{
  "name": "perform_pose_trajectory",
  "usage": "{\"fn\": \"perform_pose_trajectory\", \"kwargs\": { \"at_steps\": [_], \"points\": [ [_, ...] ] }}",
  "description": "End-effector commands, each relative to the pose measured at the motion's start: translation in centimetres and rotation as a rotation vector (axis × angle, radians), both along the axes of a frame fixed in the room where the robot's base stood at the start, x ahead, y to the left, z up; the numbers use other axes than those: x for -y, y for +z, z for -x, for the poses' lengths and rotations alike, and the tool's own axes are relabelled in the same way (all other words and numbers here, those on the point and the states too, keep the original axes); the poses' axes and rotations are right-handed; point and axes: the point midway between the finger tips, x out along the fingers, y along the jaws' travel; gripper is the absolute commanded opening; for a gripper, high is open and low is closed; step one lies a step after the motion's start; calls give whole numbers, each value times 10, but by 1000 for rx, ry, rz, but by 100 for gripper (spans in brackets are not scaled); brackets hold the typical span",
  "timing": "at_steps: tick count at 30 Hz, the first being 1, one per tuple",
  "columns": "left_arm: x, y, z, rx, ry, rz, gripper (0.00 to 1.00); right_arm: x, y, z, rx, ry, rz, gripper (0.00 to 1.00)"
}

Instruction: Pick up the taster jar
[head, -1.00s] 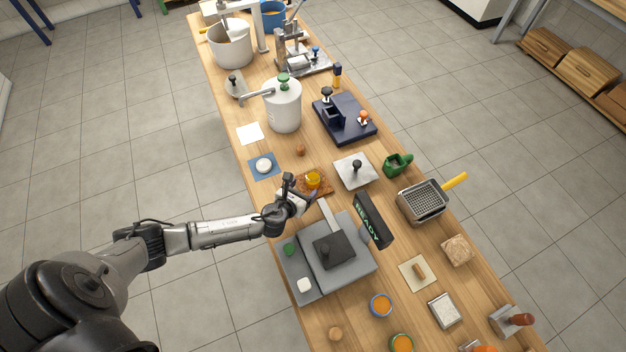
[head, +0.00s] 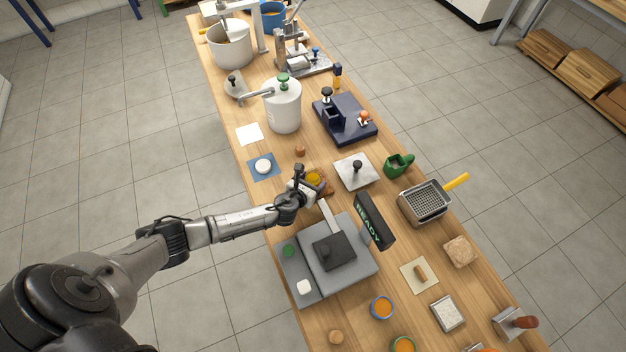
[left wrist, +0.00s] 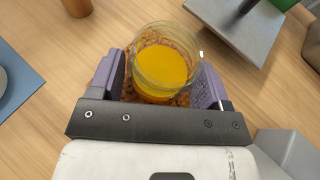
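The taster jar is a small clear jar (left wrist: 166,58) with orange-yellow honey in it. In the left wrist view it stands between the two purple fingers of my left gripper (left wrist: 160,84), which are open on either side of it. A gap shows by the fingers, and I cannot tell if either one touches the glass. In the head view the jar (head: 313,178) is partly covered by my left gripper (head: 311,184). Under the jar is a brown board (head: 328,186), mostly hidden. My right gripper is not in view.
A grey scale-like machine with a READY display (head: 371,222) stands just in front of the jar. A plate with a black knob (head: 356,172) is to its right. A blue mat with a white lid (head: 263,166) is to its left, near a small brown cylinder (head: 300,151).

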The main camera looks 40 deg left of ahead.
Motion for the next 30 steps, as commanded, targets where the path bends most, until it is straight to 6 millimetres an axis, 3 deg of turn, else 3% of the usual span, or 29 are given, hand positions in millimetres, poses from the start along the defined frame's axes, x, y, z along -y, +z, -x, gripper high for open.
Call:
{"fn": "perform_pose_trajectory", "kwargs": {
  "at_steps": [13,20,30],
  "points": [
    [0,0,0,1,0,0,28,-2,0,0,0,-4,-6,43],
    [-1,5,0,2,1,-2,28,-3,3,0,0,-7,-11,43],
    [-1,60,0,3,-2,-2,28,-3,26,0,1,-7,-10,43]
  ]
}}
